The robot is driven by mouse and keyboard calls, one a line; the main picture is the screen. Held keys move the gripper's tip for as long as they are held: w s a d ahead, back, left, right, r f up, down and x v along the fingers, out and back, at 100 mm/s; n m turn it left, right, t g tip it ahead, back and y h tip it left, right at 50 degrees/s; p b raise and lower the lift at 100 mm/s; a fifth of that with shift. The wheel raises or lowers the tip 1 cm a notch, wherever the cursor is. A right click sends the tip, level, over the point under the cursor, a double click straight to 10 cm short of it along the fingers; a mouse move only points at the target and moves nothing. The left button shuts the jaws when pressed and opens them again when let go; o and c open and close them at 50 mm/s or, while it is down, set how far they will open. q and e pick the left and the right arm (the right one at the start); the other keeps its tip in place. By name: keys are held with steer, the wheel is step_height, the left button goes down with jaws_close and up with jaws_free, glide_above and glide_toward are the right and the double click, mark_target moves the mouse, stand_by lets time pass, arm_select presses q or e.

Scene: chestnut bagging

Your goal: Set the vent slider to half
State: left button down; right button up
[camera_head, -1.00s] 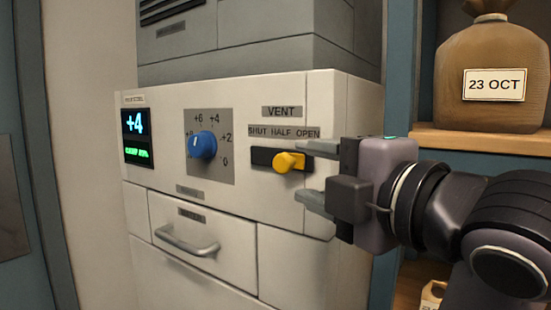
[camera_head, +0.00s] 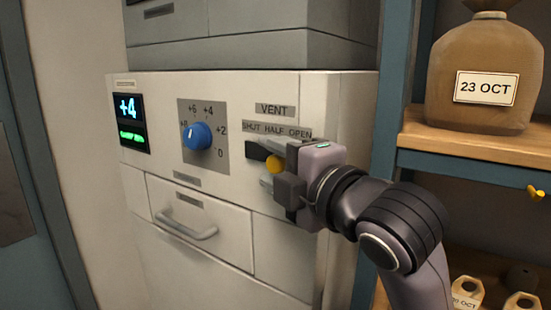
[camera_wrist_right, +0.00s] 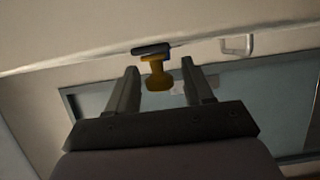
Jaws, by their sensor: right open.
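The vent slider has a yellow knob (camera_head: 273,164) standing out from a dark slot (camera_head: 256,152) under the SHUT, HALF, OPEN label (camera_head: 276,130). The knob appears roughly below HALF, but my gripper covers the slot's right part and the exact setting is hard to tell. My right gripper (camera_head: 264,163) is open at the panel, one finger above the knob and one below. In the right wrist view the knob (camera_wrist_right: 158,76) sits between the two open fingers (camera_wrist_right: 158,78), with gaps on both sides. My left gripper is not in view.
A blue dial (camera_head: 197,136) and a lit display (camera_head: 130,121) are left of the slider. A drawer handle (camera_head: 187,228) sticks out below. At right, a shelf (camera_head: 470,150) holds a brown sack (camera_head: 486,65) labelled 23 OCT.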

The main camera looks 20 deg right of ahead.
mark_target(258, 160)
jaws_close()
steer(key=shift+w+a, duration=0.95)
steer(key=shift+w, duration=0.3)
jaws_free()
steer(key=shift+s, duration=0.1)
